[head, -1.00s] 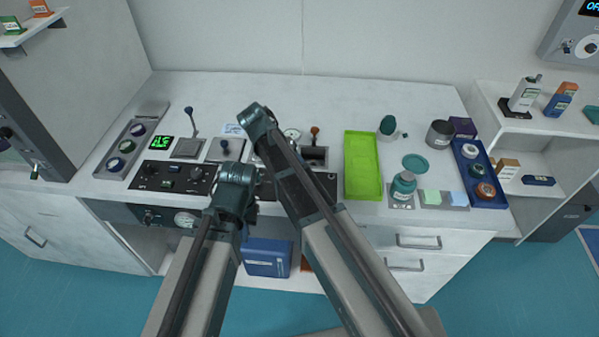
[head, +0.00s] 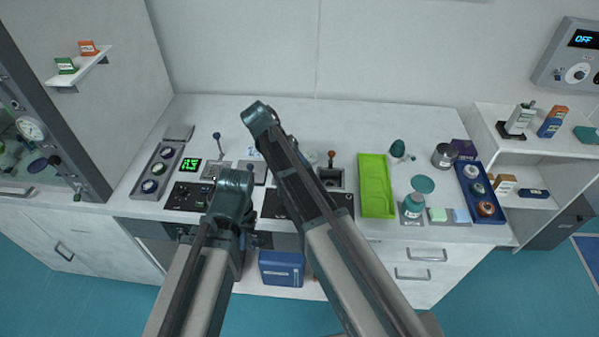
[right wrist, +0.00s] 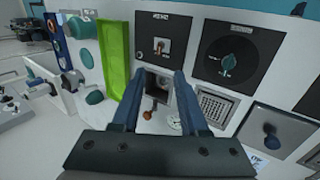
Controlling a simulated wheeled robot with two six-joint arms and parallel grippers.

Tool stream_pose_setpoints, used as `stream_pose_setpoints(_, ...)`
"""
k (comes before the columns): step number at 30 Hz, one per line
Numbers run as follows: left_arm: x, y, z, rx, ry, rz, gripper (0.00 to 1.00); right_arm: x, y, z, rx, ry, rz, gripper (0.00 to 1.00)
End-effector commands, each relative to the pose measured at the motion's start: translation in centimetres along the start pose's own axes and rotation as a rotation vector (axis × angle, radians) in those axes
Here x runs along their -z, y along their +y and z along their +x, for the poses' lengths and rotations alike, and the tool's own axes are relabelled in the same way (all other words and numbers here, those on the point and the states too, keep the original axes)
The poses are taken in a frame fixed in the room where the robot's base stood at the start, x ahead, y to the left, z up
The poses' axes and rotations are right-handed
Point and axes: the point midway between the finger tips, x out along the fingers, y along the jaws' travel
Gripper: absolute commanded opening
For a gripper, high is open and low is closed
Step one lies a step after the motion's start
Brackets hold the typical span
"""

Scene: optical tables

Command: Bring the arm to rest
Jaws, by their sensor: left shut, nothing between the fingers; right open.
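Both of my arms reach up from the bottom of the head view, folded over the front of the white bench (head: 420,120). My left gripper (head: 242,238) is shut and empty, low beside its arm near the bench front, and the arm hides much of it. My right gripper is hidden behind its arm in the head view. In the right wrist view my right gripper (right wrist: 157,90) is open, with two dark blue fingers apart and nothing held. Beyond them is a small square well with an orange-knobbed lever (right wrist: 148,113); I cannot tell any contact.
A green tray (head: 376,185) lies right of my right arm; a blue tray (head: 482,215) with jars stands further right. Control panels and a lever (head: 217,145) lie left. A blue box (head: 282,268) sits under the bench. White shelves (head: 545,150) stand at right.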

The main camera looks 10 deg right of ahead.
Motion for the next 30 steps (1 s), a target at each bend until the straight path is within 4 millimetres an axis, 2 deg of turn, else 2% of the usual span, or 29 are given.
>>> stream_pose_setpoints(2,0.0,-0.1,-0.7,0.000,0.000,0.000,0.00,0.2,0.4,-0.5,0.000,0.000,0.001,0.44)
stream_pose_setpoints(18,0.0,0.0,-0.5,0.000,0.000,0.000,0.00,-0.2,0.3,-0.3,0.005,0.001,-0.007,0.44)
stream_pose_setpoints(20,0.0,0.0,-0.5,0.000,0.000,0.000,0.00,-1.6,0.2,-0.1,0.027,0.006,-0.041,0.44)
stream_pose_setpoints(27,0.0,0.0,-0.1,0.000,0.000,0.000,0.00,-13.6,-1.7,1.5,0.252,0.069,-0.375,0.44)
stream_pose_setpoints(30,0.0,0.0,0.0,0.000,0.000,0.000,0.00,-17.4,-2.4,1.8,0.333,0.101,-0.492,0.44)
